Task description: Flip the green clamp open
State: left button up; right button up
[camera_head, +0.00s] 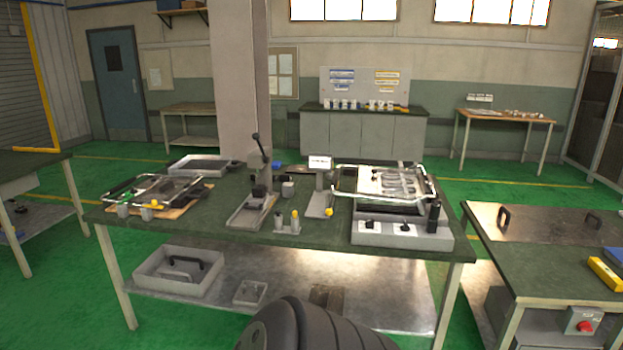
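I cannot make out a green clamp in this view; any clamp on the workbench is too small to tell. The dark green workbench (315,237) stands ahead of me. At its right is a grey fixture box (385,233) with a metal frame and a silver coiled heating element (400,181) on top. In the middle stands a lever press (258,165) with a grey base. At the left a wire-framed tray (128,190) lies on a wooden board. Neither gripper shows.
A grey bin (150,271) and a small tray (250,292) sit on the lower shelf. A pillar (240,80) rises behind the bench. A side table with a yellow object (606,274) and a red button (585,326) stands at the right. Green floor is open at the lower left.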

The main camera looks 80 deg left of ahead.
aim_at(127, 195)
jog(key=u, duration=3.85)
jog(key=i+u, duration=0.15)
jog(key=i, duration=0.55)
jog(key=i+l+u, duration=0.1)
jog(key=i, duration=0.55)
jog(key=i+l+u, duration=0.15)
jog(key=i, duration=0.55)
